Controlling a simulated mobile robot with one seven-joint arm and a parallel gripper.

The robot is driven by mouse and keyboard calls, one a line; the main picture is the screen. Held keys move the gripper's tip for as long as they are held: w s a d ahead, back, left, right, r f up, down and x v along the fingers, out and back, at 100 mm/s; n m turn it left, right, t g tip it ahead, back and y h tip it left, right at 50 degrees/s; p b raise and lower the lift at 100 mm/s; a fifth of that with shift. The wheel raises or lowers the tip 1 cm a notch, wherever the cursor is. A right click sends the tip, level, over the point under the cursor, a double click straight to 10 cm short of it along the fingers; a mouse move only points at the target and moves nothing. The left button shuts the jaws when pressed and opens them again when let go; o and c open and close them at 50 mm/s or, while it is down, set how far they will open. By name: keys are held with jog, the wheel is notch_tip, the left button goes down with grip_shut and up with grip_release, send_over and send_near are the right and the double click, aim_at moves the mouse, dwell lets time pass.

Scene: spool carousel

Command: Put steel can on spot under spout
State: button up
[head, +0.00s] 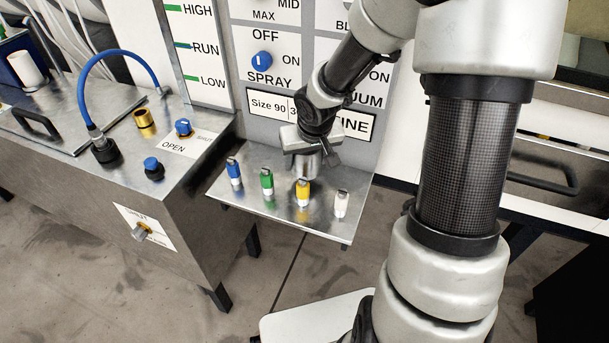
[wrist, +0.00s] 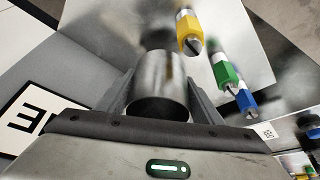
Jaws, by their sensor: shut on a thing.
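The steel can (wrist: 158,85) is a plain metal cylinder, held between both fingers of my gripper (wrist: 160,92) in the wrist view. In the head view my gripper (head: 312,140) points down over the back of the metal shelf, with the can (head: 307,167) below it, behind the yellow-and-white piece. The gripper is shut on the can. I cannot tell whether the can touches the shelf. I cannot clearly make out a spout or a marked spot under one.
Blue (head: 234,171), green (head: 267,181), yellow (head: 303,193) and white (head: 341,204) upright pieces stand along the metal shelf (head: 285,222). A labelled panel (head: 245,60) rises behind it. Left is a metal cabinet (head: 150,235) with a blue hose (head: 125,56), knobs and a brass fitting (head: 143,118).

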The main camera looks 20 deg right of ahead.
aim_at(306, 169)
jog(key=shift+f+b, duration=0.85)
jog(key=shift+f, duration=0.9)
jog(key=shift+f, duration=0.15)
jog(key=o, duration=0.7)
jog(key=shift+f, duration=0.1)
jog(key=o, duration=0.4)
jog(key=shift+r, duration=0.2)
